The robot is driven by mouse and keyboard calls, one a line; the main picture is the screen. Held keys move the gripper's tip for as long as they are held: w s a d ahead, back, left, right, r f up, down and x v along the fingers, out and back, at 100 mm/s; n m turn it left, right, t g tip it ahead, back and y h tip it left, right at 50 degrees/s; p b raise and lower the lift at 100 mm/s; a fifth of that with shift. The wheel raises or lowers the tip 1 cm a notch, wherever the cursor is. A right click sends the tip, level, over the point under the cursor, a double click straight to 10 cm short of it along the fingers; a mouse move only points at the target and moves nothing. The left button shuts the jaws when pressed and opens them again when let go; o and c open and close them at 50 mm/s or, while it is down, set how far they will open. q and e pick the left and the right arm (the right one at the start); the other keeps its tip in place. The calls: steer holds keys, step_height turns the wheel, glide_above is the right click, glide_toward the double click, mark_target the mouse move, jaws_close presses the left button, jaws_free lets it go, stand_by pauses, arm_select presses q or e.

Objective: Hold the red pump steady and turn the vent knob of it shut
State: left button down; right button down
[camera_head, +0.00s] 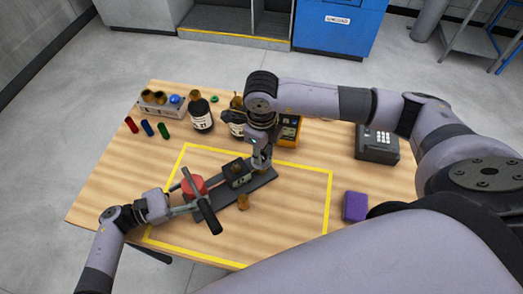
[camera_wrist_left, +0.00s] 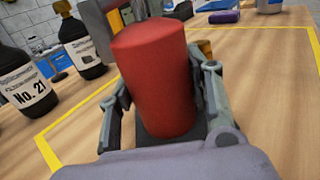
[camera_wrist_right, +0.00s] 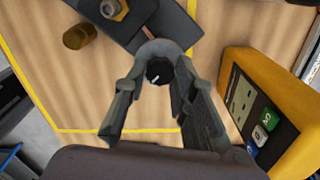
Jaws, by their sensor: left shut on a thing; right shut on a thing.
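The red pump (camera_head: 194,187) lies on a dark base plate (camera_head: 264,181) inside the yellow outline on the table. Its red cylinder (camera_wrist_left: 155,80) fills the middle of the left wrist view. My left gripper (camera_head: 196,200) has one finger on each side of this cylinder and is shut on it. My right gripper (camera_head: 259,158) points down at the far end of the pump. In the right wrist view its fingers close around the black vent knob (camera_wrist_right: 159,71), which has a short white mark. In the head view the knob is hidden by the gripper.
A brass piece (camera_head: 243,201) stands beside the base plate. Dark bottles (camera_head: 201,115), a yellow meter (camera_head: 288,130) and a small tray (camera_head: 160,104) stand behind. A purple block (camera_head: 355,206) and a grey keypad device (camera_head: 377,143) are at right. The outlined area's right part is clear.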

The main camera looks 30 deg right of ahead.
steer(key=shift+w+r, duration=0.1)
steer(key=c, duration=1.3)
jaws_free()
step_height(320, 180, up, 12)
steer(key=shift+f, duration=0.1)
arm_select(q)
steer(key=c, duration=0.7)
jaws_free()
